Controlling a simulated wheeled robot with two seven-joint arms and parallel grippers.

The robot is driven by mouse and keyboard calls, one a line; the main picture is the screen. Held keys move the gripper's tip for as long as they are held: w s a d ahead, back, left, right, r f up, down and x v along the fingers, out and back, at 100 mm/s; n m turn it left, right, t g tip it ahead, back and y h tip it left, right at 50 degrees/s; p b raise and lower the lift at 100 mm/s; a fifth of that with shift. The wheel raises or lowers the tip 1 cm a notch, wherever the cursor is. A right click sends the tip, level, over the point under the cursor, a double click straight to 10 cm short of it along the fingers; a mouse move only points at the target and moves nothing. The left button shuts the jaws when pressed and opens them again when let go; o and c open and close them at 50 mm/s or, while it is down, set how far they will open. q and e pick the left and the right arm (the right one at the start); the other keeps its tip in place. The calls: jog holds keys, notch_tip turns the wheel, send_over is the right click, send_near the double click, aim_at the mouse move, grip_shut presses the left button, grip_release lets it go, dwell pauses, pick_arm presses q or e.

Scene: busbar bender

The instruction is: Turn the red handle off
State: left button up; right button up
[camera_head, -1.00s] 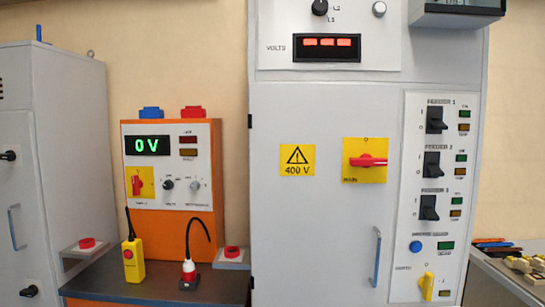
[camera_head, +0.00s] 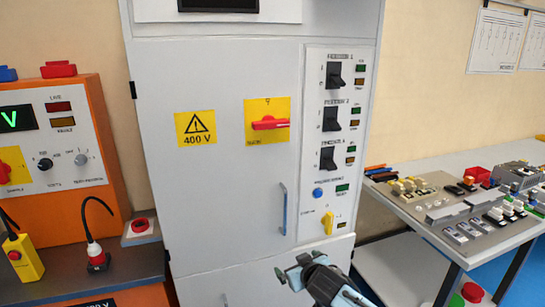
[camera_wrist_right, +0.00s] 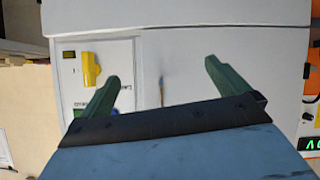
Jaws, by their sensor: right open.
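A red handle (camera_head: 268,123) sits on a yellow square plate (camera_head: 282,106) on the grey cabinet door. It lies roughly horizontal. A second, smaller red handle (camera_head: 5,173) on a yellow plate is partly cut off on the orange unit at the left. My right gripper (camera_head: 299,265) is open and empty, low in front of the cabinet, below and right of the larger red handle and apart from it. The wrist view shows its two green fingers (camera_wrist_right: 161,72) spread before the grey cabinet, with no red handle between them. My left gripper is not in view.
A side table (camera_head: 420,208) holds several small parts at the right.

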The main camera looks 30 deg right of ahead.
notch_tip(320, 180, up, 22)
jog(key=w+a+t+p, duration=0.1)
jog(key=w+t+p, duration=0.1)
jog(key=t+p, duration=0.1)
jog(key=m+t+h+p, duration=0.1)
jog(key=m+t+p, duration=0.1)
jog(key=t, duration=0.1)
send_near(273, 124)
pick_arm(q)
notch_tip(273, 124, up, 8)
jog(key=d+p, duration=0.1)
jog(key=p, duration=0.1)
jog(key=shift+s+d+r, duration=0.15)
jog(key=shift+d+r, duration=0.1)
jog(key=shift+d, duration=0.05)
pick_arm(e)
jog(key=x, duration=0.9)
jog(key=shift+w, duration=0.3)
jog(key=c, duration=1.1)
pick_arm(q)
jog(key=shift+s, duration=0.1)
pick_arm(e)
jog(key=shift+d, duration=0.1)
